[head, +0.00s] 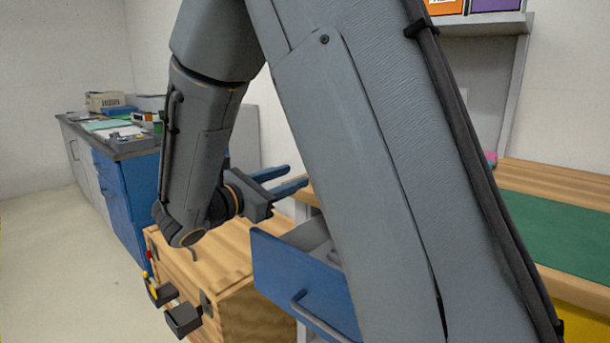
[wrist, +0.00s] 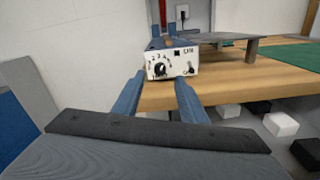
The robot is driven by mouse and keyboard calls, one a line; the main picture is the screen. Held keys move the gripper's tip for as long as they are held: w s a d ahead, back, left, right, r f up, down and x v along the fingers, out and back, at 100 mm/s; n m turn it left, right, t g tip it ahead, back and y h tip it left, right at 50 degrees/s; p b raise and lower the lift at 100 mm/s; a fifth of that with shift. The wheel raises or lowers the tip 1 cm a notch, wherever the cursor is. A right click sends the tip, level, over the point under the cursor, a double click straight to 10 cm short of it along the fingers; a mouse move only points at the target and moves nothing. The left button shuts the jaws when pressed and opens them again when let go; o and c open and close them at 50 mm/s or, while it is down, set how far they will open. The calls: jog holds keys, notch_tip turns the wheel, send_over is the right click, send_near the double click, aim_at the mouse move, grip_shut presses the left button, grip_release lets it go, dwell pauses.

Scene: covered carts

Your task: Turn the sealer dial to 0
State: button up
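The sealer (wrist: 185,64) is a small white-fronted box on the wooden bench top (wrist: 240,82) in the wrist view. Its black round dial (wrist: 159,69) sits on the left of the front face, with small numbers around it. I cannot tell exactly which number the dial points to. A small switch (wrist: 190,70) is to its right. My gripper (wrist: 159,79) is open, its two blue fingers apart and pointing toward the sealer, with the dial showing between them. Nothing is held. My gripper also shows in the head view (head: 297,175), where my arm hides the sealer.
A blue drawer (head: 290,277) stands open below my gripper, beside a wooden crate (head: 240,310). A green mat (head: 560,232) lies on the bench at the right.

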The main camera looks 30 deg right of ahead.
jog(key=shift+x, duration=3.2)
grip_shut()
